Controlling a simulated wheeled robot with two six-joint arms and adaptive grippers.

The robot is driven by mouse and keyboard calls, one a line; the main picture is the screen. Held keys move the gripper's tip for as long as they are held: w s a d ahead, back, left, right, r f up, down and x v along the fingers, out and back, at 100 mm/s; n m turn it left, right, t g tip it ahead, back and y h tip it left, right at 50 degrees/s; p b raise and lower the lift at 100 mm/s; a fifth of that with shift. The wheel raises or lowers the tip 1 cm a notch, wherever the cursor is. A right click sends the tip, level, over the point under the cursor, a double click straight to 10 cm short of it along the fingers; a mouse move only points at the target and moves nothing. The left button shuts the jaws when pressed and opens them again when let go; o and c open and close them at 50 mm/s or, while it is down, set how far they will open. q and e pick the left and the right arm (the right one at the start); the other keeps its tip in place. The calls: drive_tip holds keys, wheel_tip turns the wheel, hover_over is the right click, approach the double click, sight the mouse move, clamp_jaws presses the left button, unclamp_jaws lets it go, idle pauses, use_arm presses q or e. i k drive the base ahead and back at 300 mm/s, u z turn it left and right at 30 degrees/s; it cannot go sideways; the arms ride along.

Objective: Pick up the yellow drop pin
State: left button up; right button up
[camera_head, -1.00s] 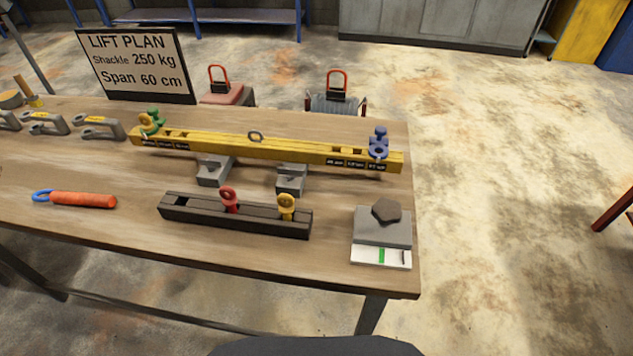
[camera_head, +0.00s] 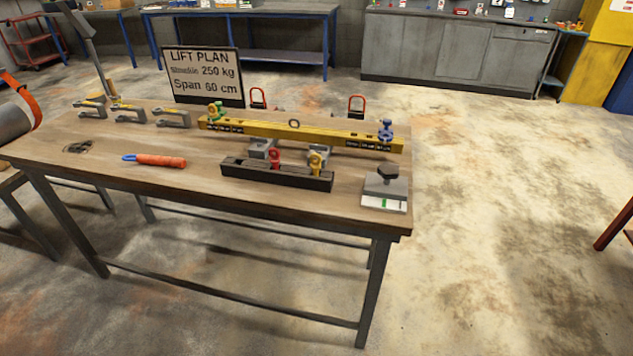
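The yellow drop pin (camera_head: 316,161) stands upright in the dark slotted rack (camera_head: 270,176) near the front of the wooden table, towards the rack's right end. Its ring-shaped head shows on top and its lower part is hidden in the rack. A red pin (camera_head: 274,158) stands in the same rack to its left. Neither of my grippers is in view, and nothing touches the yellow pin.
The workbench (camera_head: 210,185) carries a yellow spreader beam (camera_head: 290,131) behind the rack. A grey scale block (camera_head: 385,187) sits at the right, an orange-handled tool (camera_head: 160,160) at the left. Several shackles (camera_head: 130,113) lie behind it. Floor in front and right is clear.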

sight(315, 165)
drive_tip(key=z, duration=1.25)
drive_tip(key=i, duration=1.7)
drive_tip(key=u, duration=1.35)
